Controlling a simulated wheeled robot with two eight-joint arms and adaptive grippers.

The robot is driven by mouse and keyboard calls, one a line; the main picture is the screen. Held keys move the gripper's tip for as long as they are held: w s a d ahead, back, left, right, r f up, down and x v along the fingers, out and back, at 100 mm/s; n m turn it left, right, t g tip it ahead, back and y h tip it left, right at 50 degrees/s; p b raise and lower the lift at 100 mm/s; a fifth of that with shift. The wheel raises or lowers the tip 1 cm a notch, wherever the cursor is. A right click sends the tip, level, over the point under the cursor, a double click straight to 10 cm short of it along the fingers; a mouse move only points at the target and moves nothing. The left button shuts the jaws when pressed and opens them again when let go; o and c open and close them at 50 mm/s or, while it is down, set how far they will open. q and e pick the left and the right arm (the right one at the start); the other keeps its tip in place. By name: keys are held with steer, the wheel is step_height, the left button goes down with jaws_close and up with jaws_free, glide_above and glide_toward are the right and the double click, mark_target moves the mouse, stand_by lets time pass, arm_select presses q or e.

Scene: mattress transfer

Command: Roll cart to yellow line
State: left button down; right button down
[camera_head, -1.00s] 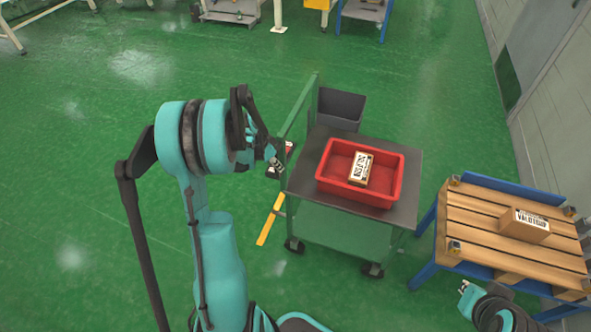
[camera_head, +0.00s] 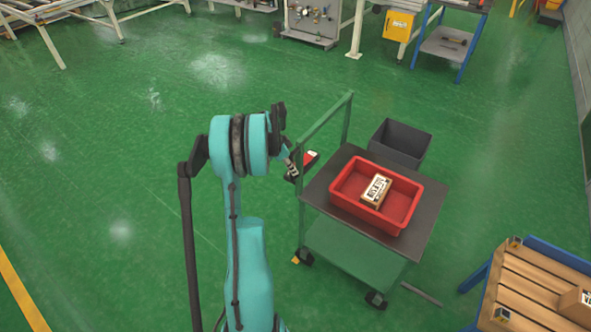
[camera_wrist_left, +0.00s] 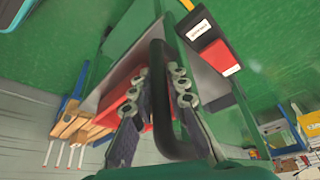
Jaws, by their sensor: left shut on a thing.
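The green cart (camera_head: 352,246) has a dark top and a green frame (camera_head: 325,119) at its left end. A red tray (camera_head: 408,212) with a labelled box (camera_head: 376,190) in it stands on top. My left gripper (camera_head: 291,166) is at the cart's left end. In the left wrist view its fingers (camera_wrist_left: 160,88) are shut around a dark bar handle (camera_wrist_left: 162,62). A yellow line (camera_head: 21,294) crosses the floor at the lower left, apart from the cart. My right gripper is not in view.
A dark grey bin (camera_head: 401,141) stands behind the cart. A wooden-slatted table (camera_head: 532,293) with blue legs is at the lower right. Racks and a blue-legged stand (camera_head: 443,46) are along the back. The green floor left of my arm is clear.

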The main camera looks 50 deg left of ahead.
arm_select(q)
steer(key=shift+a, duration=0.25)
steer(key=c, duration=1.5)
jaws_free()
steer(key=shift+a, duration=0.1)
steer(key=v, duration=1.2)
